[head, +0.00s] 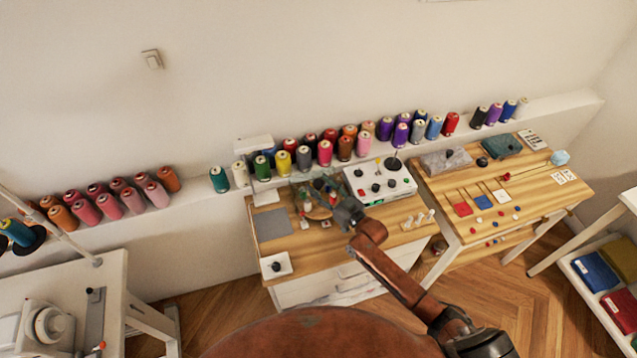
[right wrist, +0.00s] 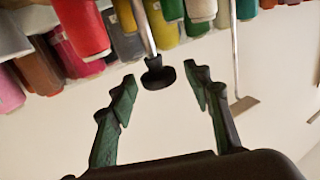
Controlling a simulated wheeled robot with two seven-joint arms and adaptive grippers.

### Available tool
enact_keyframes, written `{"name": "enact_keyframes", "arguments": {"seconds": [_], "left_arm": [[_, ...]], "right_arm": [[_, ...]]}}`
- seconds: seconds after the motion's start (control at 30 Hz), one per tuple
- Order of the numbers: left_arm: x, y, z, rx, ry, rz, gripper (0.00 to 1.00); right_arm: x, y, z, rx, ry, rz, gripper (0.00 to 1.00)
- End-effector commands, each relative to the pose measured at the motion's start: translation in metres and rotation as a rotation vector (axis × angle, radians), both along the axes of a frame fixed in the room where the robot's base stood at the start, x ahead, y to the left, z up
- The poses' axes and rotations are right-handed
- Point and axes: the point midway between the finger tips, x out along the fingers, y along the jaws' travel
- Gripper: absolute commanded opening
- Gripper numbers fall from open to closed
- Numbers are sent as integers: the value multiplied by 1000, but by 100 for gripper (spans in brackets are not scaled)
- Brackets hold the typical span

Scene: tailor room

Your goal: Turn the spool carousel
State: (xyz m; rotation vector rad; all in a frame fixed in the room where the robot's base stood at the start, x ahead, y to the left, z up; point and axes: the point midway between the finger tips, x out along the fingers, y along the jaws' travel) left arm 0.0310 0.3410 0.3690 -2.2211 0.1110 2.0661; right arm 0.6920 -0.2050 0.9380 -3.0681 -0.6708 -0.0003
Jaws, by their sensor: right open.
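The spool carousel (head: 318,212) is a small round wooden disc with spools on it, on the left wooden worktable (head: 270,262) in the head view. My right gripper (head: 332,196) reaches over it from the lower right and hides part of it. In the right wrist view my right gripper (right wrist: 161,78) is open, with its dark green fingers apart and nothing clamped. A dark round knob (right wrist: 158,77) on a metal rod shows between the fingertips; I cannot tell what it belongs to or how near it is. My left gripper is not in view.
A white control box (head: 378,181) with black knobs stands just right of the carousel. Thread spools (head: 325,153) line the ledge behind. A grey mat (head: 272,224) and a white box with a black knob (head: 276,265) lie on the left. Another worktable (head: 540,185) stands to the right.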

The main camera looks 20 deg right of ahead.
Motion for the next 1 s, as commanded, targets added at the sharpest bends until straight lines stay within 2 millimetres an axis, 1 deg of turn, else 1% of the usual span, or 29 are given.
{"name": "enact_keyframes", "arguments": {"seconds": [0.03,0.17,0.43,1.0], "left_arm": [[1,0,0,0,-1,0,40],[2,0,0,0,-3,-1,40],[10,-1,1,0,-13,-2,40],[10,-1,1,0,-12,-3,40]], "right_arm": [[5,2,0,0,0,0,45],[12,4,0,-2,0,-1,45],[12,3,0,-1,0,-4,45],[12,3,0,-1,0,-4,7]]}}
